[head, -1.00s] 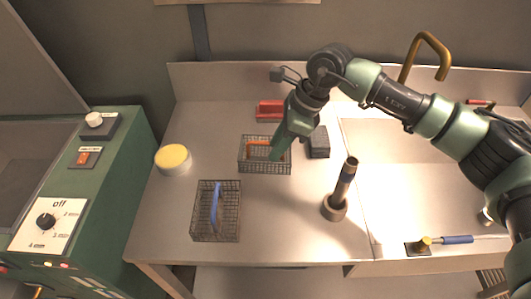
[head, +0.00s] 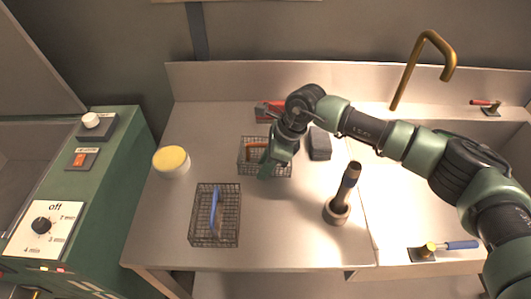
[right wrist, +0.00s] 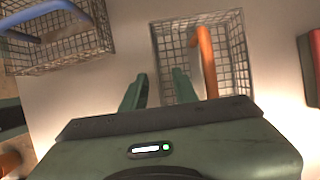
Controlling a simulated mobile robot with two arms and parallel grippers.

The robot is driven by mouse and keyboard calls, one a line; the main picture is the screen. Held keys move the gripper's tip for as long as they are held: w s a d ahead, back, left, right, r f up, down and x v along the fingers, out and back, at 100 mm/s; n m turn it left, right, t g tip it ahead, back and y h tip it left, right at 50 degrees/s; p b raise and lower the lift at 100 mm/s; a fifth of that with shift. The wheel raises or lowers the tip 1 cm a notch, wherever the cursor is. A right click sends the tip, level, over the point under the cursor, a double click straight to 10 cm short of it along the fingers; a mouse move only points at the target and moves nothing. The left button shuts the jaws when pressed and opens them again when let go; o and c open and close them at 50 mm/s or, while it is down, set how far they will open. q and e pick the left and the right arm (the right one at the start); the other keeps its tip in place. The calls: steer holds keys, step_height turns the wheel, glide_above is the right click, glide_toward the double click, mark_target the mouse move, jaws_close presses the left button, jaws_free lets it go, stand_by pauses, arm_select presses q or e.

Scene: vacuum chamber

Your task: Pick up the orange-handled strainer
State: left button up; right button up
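The orange-handled strainer (head: 256,149) lies in the far wire basket, partly hidden behind my right gripper in the head view. In the right wrist view, its orange handle (right wrist: 207,62) runs along the basket, to the right of both fingers. My right gripper (head: 266,171) is at the basket's near side. In the right wrist view the gripper (right wrist: 160,85) has its fingers apart with nothing between them. The strainer's mesh part cannot be made out. My left gripper is not in view.
The far basket (right wrist: 237,45) has wire walls. A nearer basket (head: 192,238) holds a blue-handled strainer (head: 214,208). A dark block (head: 320,143), an upright dark-handled tool in a round base (head: 337,212) and a yellow-topped round container (head: 171,162) stand around. The front middle counter is clear.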

jaws_close()
stand_by(1.4)
